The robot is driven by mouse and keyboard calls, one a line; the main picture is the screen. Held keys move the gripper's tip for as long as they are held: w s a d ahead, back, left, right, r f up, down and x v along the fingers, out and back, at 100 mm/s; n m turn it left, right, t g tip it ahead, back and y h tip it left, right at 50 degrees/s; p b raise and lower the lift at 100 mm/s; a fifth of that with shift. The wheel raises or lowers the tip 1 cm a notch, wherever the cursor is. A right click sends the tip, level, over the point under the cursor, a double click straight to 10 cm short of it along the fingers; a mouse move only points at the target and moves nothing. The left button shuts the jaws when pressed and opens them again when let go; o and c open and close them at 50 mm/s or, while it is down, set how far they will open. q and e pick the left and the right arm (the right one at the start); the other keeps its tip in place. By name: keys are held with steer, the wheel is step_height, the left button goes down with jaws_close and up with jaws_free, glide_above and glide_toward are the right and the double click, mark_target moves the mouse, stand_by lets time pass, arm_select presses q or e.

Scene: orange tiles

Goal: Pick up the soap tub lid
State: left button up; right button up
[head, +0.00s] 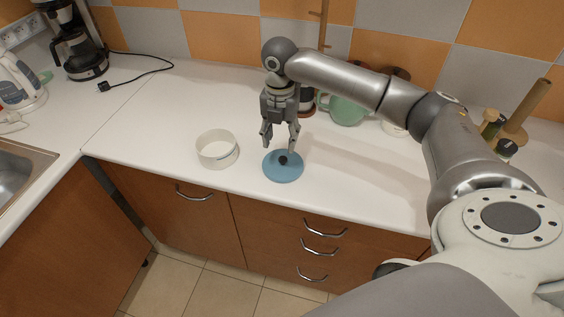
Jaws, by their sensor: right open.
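The soap tub lid is a blue disc (284,174) with a dark knob at its middle. It lies flat on the white counter near the front edge. My right gripper (279,146) points down above the lid, open and empty, with its fingers apart over the lid's back part. I cannot tell the exact gap between fingertips and knob. A white round tub (217,149) stands open to the left of the lid. My left gripper is not in view.
A green pot (345,110) and jars stand behind my right arm. A coffee maker (78,50), a kettle (18,80) and a sink (18,172) are at the left. A paper-roll holder (527,105) stands at the right. The counter left of the tub is clear.

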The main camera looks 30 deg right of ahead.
mark_target(283, 158)
steer(key=shift+f, duration=0.95)
steer(key=f, duration=0.1)
steer(key=f+p, duration=0.1)
steer(key=f, duration=0.1)
steer(key=f+p, duration=0.1)
steer(key=f, duration=0.1)
steer(key=shift+s+d, duration=0.3)
steer(key=shift+w+f, duration=0.1)
steer(key=shift+f, duration=0.15)
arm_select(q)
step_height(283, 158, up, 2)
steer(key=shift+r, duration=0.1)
arm_select(e)
steer(key=c, duration=0.9)
